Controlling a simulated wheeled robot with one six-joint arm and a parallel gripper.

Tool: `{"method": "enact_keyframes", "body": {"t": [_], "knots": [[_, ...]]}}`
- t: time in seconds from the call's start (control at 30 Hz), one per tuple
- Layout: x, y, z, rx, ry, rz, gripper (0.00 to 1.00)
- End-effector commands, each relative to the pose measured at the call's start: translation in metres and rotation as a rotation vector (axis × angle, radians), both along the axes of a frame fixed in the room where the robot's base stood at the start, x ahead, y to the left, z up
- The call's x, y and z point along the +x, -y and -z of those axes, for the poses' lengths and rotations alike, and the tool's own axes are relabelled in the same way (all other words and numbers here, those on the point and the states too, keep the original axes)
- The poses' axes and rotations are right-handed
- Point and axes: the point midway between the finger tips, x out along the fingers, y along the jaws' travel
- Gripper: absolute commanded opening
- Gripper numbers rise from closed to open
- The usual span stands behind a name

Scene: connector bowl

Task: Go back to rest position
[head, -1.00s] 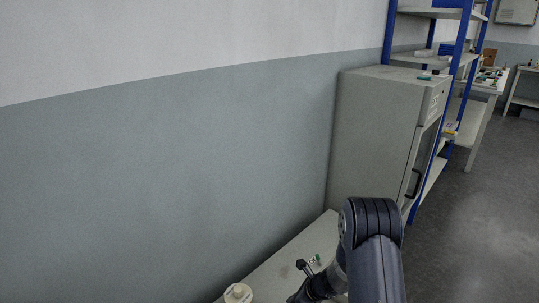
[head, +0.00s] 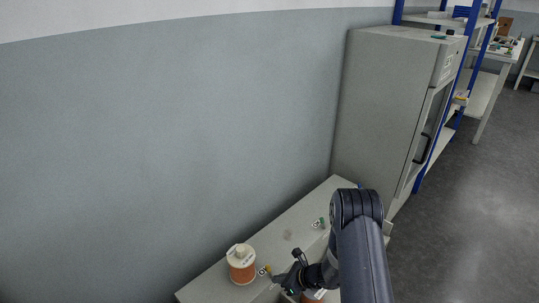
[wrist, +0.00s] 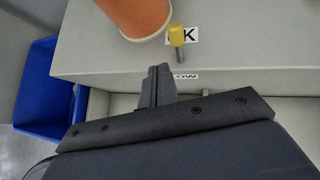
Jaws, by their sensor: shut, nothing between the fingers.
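My gripper (head: 277,281) is low over the front part of the light table in the head view, at the end of my dark arm. In the wrist view its fingers (wrist: 158,84) are together with nothing between them, pointing toward a table edge. A yellow connector (wrist: 176,36) lies just beyond the fingertips, apart from them, on a black-lettered label. The same yellow connector (head: 268,268) shows beside an orange container with a white lid (head: 241,265). The container's lower part (wrist: 140,14) is also in the wrist view. A small green connector (head: 322,222) lies farther back on the table.
A blue bin (wrist: 40,100) is at the left of the wrist view. A grey cabinet (head: 385,110) and blue-framed shelves (head: 467,70) stand beyond the table. Floor at right is clear.

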Motion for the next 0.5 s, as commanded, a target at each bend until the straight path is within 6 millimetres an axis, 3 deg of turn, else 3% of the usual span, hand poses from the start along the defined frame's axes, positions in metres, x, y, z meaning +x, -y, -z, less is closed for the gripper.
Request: {"method": "enact_keyframes", "body": {"t": [0.1,0.5], "knots": [[-0.002,0.003,0.011,0.058,0.053,0.010,0.00],[0.001,0.018,0.017,0.176,0.263,0.075,0.00]]}}
